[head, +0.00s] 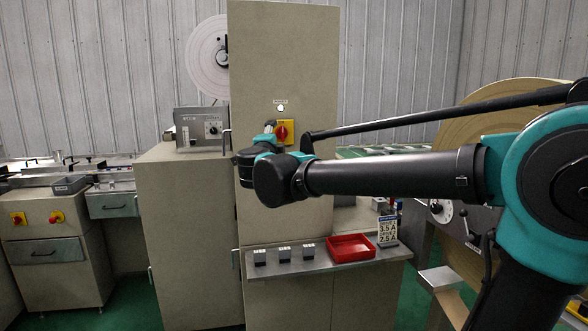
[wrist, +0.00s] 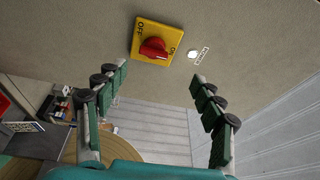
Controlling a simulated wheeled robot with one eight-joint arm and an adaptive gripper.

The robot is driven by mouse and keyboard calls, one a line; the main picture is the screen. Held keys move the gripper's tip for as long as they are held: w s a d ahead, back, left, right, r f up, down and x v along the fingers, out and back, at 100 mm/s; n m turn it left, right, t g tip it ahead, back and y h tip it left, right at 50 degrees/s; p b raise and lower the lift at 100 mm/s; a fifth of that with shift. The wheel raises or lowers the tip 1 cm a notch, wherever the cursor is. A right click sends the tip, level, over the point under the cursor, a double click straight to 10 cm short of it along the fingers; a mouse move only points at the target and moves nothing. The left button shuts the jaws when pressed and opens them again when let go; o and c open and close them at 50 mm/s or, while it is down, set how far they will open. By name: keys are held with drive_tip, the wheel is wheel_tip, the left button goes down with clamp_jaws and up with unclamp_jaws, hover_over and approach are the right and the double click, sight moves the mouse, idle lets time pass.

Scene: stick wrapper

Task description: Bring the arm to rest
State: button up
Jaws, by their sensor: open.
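My arm reaches from the right across the head view toward the tall beige cabinet. In the wrist view my gripper (wrist: 160,98) is open and empty, its two green-padded fingers wide apart. Beyond the fingertips is a red rotary switch (wrist: 153,49) on a yellow plate (wrist: 146,32) on the cabinet face; the fingers appear apart from it. The switch also shows in the head view (head: 281,132), just beyond the wrist. In the head view my gripper is mostly hidden behind my wrist links.
A metal shelf (head: 300,268) with a red tray (head: 351,248), several small dark blocks and a printed sign (head: 388,231) juts from the cabinet (head: 285,60) below my arm. A grey control box (head: 200,127) stands left. A large tan roll (head: 520,100) is behind my arm at right.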

drive_tip(key=s+d+f+n+g+y, duration=0.2)
drive_tip(key=d+f+n, duration=0.3)
drive_tip(key=f, duration=0.4)
drive_tip(key=s+d+f+n+g+y, duration=0.2)
drive_tip(key=s+f+n+g+y, duration=0.1)
drive_tip(key=f+n, duration=0.4)
drive_tip(key=s+d+f+n+g+y, duration=0.2)
drive_tip(key=d+f+n, duration=0.25)
drive_tip(key=f, duration=0.55)
drive_tip(key=s+d+f+n+g+h, duration=0.1)
drive_tip(key=s+d+f+g+h, duration=0.5)
drive_tip(key=s+d+f, duration=1.3)
wheel_tip(320, 180, down, 2)
drive_tip(key=shift+s+f+g, duration=0.1)
drive_tip(key=shift+s+g, duration=0.35)
drive_tip(key=shift+g, duration=0.35)
